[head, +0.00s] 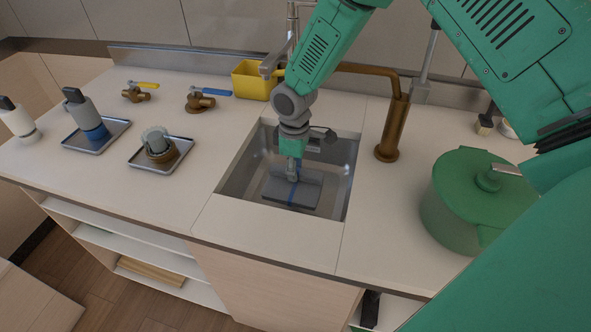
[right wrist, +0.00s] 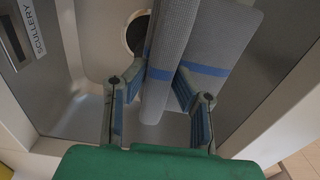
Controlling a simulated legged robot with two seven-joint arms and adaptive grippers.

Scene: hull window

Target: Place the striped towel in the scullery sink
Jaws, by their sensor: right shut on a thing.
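The striped towel (head: 305,193) is grey with a blue stripe and is within the outline of the metal scullery sink (head: 240,180) in the head view. My right gripper (head: 292,175) points down into the sink and is shut on the towel. In the right wrist view the gripper (right wrist: 158,92) has its fingers on both sides of a raised fold of the towel (right wrist: 220,50). I cannot tell whether the towel touches the sink floor. A plate reading "SCULLERY" (right wrist: 36,30) shows beside the sink's dark drain (right wrist: 137,34). My left gripper is not in view.
A yellow tub (head: 252,80), two valves (head: 200,100) and small trays (head: 180,152) with items are on the left counter. Counter in front of the sink is clear.

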